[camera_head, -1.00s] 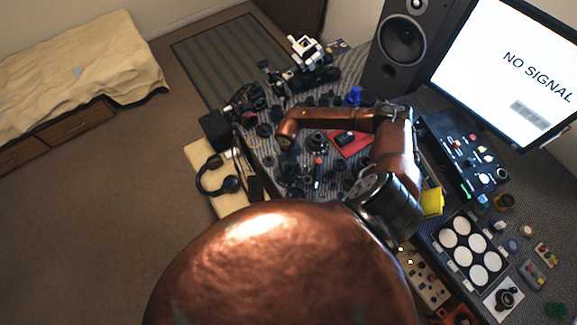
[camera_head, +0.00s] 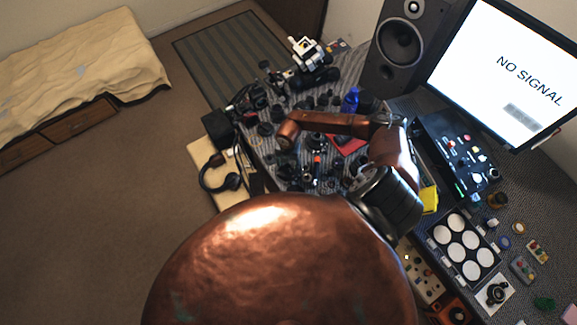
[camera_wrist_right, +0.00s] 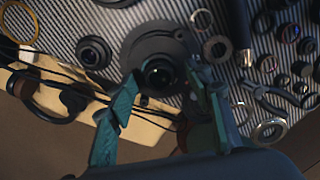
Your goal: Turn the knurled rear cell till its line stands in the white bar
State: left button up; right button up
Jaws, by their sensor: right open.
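A dark round lens part (camera_wrist_right: 160,73) with a glassy centre lies on the striped cloth in the right wrist view; it may be the knurled rear cell. A wider dark ring or disc surrounds it. I cannot make out its line or the white bar. My right gripper (camera_wrist_right: 166,76) is open, with its greenish fingers on either side of the lens part. I cannot tell whether they touch it. In the head view my copper right arm reaches over the parts table, and the gripper's fingers are too small to read. My left gripper is not in view.
Several small lens parts and rings (camera_wrist_right: 216,48) lie close around on the striped cloth. Headphones (camera_head: 220,172) lie at the table's left edge. A red mat (camera_head: 348,144) lies partly behind my arm. A speaker (camera_head: 403,45) and monitor (camera_head: 500,70) stand at the back right.

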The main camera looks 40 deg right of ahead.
aim_at(288, 166)
notch_tip(288, 166, up, 12)
dwell(0.6)
